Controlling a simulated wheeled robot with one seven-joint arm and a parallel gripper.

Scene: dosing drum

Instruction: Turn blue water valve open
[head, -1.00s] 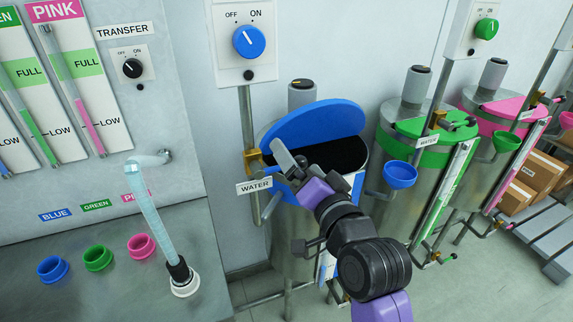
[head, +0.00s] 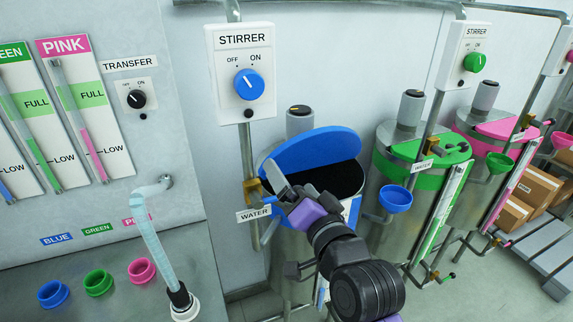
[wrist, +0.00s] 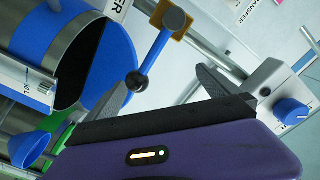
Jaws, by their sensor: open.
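The blue water valve has a brass body (head: 252,191) on the pipe left of the blue drum (head: 275,250), above a WATER label (head: 254,214). In the wrist view its brass body (wrist: 170,20) is at the top, and its blue lever (wrist: 154,52) slants down to a dark ball end. My gripper (wrist: 162,80) is open, with its fingers spread. The ball end sits near the left fingertip, on the inner side; I cannot tell if they touch. In the head view my gripper (head: 277,176) is beside the valve, in front of the drum's rim, partly hiding the lever.
The drum's blue lid (head: 310,150) is raised. A blue STIRRER knob (head: 248,84) is above the valve. A blue funnel (head: 395,198) and green drum (head: 390,230) stand right. The control panel (head: 170,90) with its transfer hose (head: 158,240) is left.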

